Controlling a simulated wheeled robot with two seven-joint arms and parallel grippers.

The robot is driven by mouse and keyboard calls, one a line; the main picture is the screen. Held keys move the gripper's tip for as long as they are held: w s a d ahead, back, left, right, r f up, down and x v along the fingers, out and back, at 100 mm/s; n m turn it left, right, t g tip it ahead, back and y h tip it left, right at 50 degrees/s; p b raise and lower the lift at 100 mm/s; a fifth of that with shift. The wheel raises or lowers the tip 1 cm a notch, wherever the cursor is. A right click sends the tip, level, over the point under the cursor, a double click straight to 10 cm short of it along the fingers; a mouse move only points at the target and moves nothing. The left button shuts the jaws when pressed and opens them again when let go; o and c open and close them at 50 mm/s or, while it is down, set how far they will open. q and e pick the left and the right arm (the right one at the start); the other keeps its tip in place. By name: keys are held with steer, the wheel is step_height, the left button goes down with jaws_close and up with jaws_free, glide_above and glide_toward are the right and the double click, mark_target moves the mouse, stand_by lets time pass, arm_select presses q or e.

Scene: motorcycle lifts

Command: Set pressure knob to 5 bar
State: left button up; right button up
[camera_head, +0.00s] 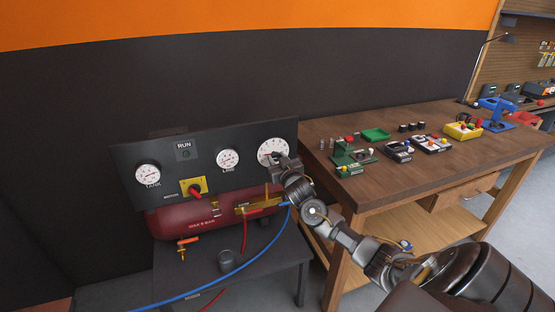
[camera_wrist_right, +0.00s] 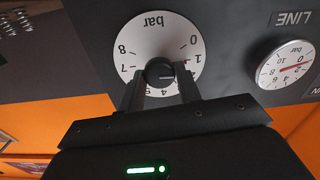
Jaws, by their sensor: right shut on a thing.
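The pressure knob (camera_wrist_right: 160,72) is a small black knob at the centre of a round white dial (camera_wrist_right: 178,30) marked in bar. In the head view the dial (camera_head: 270,147) is at the right end of the dark panel. My right gripper (camera_head: 276,159) reaches it from the lower right. In the wrist view, which shows the panel upside down, the right gripper's fingers (camera_wrist_right: 161,86) are shut on the knob from both sides. A pale mark on the knob seems to point right, toward the low numbers; its exact reading is unclear. My left gripper is not in view.
The panel (camera_head: 122,157) also carries a LINE gauge (camera_head: 228,159), a TANK gauge (camera_head: 148,174) and a red switch (camera_head: 195,191). Below are a red compressor tank (camera_head: 170,224) and a blue hose (camera_head: 232,272). A wooden workbench (camera_head: 440,170) with small parts stands to the right.

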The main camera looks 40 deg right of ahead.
steer(key=m+p, duration=0.1)
steer(key=m, duration=0.5)
steer(key=shift+p, duration=0.4)
steer(key=m+p, duration=0.1)
steer(key=m, duration=0.4)
steer(key=shift+d+m+p, duration=0.1)
steer(key=shift+m+p, duration=0.25)
steer(key=shift+m, duration=0.05)
steer(key=m+p, duration=0.1)
steer(key=m, duration=0.4)
steer(key=shift+p, duration=0.4)
steer(key=m+p, duration=0.2)
steer(key=m, duration=0.4)
steer(key=shift+f, duration=0.15)
steer(key=shift+m, duration=0.3)
steer(key=o, duration=1)
steer(key=shift+c, duration=0.2)
